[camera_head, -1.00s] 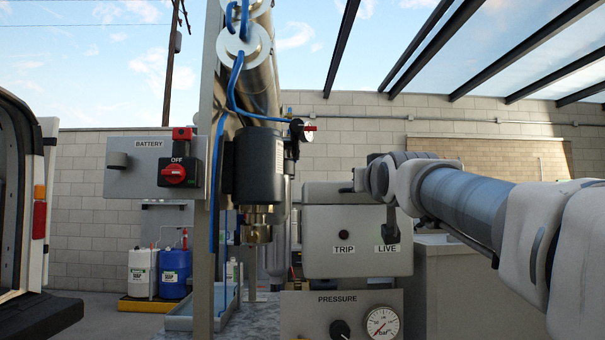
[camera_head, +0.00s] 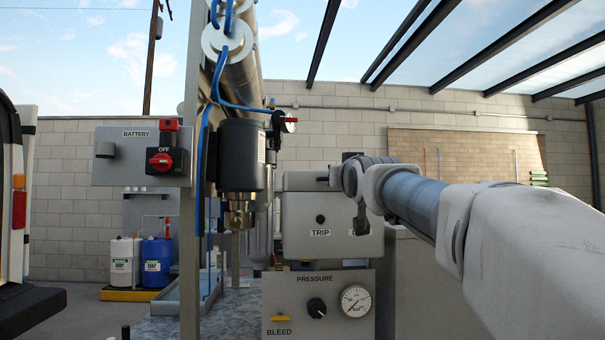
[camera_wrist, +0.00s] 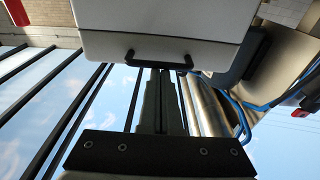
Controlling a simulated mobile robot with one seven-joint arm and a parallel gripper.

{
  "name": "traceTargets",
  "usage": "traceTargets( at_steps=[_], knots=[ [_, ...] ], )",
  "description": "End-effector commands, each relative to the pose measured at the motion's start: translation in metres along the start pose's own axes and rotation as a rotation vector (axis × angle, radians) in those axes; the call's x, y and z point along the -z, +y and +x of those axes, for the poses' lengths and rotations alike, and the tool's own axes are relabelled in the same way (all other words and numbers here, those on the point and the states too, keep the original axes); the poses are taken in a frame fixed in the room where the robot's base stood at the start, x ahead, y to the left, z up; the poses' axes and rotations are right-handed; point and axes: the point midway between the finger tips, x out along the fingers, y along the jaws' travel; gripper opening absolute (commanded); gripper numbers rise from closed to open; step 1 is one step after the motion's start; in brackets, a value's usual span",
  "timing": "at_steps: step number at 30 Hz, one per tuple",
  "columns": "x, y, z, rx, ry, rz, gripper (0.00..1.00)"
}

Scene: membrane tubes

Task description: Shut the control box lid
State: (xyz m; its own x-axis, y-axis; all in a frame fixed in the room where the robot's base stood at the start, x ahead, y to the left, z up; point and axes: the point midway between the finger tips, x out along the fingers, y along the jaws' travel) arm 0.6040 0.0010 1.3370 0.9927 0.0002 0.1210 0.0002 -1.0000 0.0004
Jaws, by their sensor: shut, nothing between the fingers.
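The control box (camera_head: 305,243) is a pale grey box with a TRIP label and a dark round lamp on its front; my wrist covers most of a second label. A grey panel, apparently its lid (camera_head: 304,181), shows above the front; its angle is unclear. In the wrist view a pale panel (camera_wrist: 165,18) fills the top, with a dark bar handle (camera_wrist: 160,66) on its edge. My gripper (camera_wrist: 161,73) is shut and empty, its tips at or very near the handle; contact cannot be told.
A pressure panel (camera_head: 286,298) with a knob, gauge (camera_head: 355,300) and BLEED label is below the box. The membrane tube (camera_head: 238,75), blue hoses and dark motor (camera_head: 241,158) stand to its left. The battery switch panel (camera_head: 113,173) is farther left. A grey cabinet (camera_head: 425,290) is at right.

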Motion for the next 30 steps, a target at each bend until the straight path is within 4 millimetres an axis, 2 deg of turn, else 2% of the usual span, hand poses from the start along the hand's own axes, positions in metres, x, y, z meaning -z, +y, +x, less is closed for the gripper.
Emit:
traceTargets(
  at_steps=[1,11,14,17,23,24,30],
  knots=[
    [-0.027,0.0,0.005,0.0,-0.057,0.0,0.0],
    [-0.026,0.0,0.005,0.0,-0.056,0.001,0.0],
    [-0.018,0.0,0.005,0.0,-0.052,0.001,0.0],
    [-0.002,0.0,0.004,0.0,-0.041,0.001,0.0],
    [0.043,0.0,-0.001,0.0,-0.006,0.0,0.0],
    [0.029,-0.001,-0.008,0.001,-0.008,0.001,0.0],
    [0.01,-0.001,-0.032,0.002,-0.002,0.0,0.0]
  ],
)
